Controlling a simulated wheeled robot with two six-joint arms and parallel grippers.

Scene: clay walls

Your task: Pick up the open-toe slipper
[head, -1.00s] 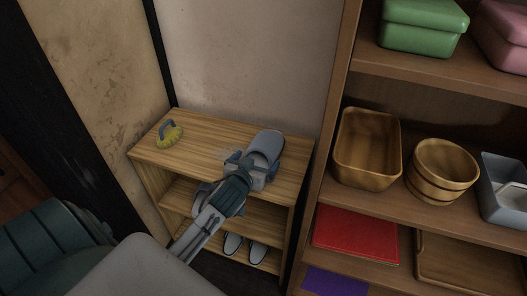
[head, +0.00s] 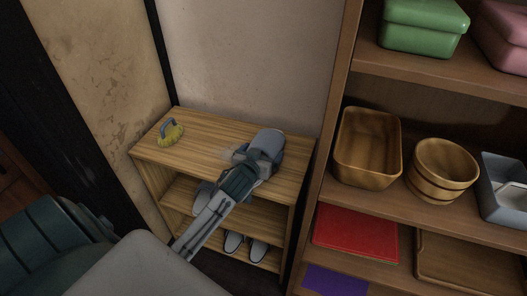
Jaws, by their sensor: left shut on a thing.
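The open-toe slipper (head: 267,143) is grey-blue and sits at the top of the small wooden shoe rack (head: 205,137), toward its right side. My left gripper (head: 256,160) reaches up from below and is shut on the slipper's near part. The gripper and wrist hide that near part, and I cannot tell whether the slipper is clear of the rack top. My right gripper is not in view.
A yellow brush with a blue handle (head: 171,133) sits at the rack's left end. Grey shoes (head: 234,242) stand on the bottom shelf. A tall shelf at right holds a wooden tub (head: 367,148), a round bucket (head: 442,170) and a red item (head: 354,235).

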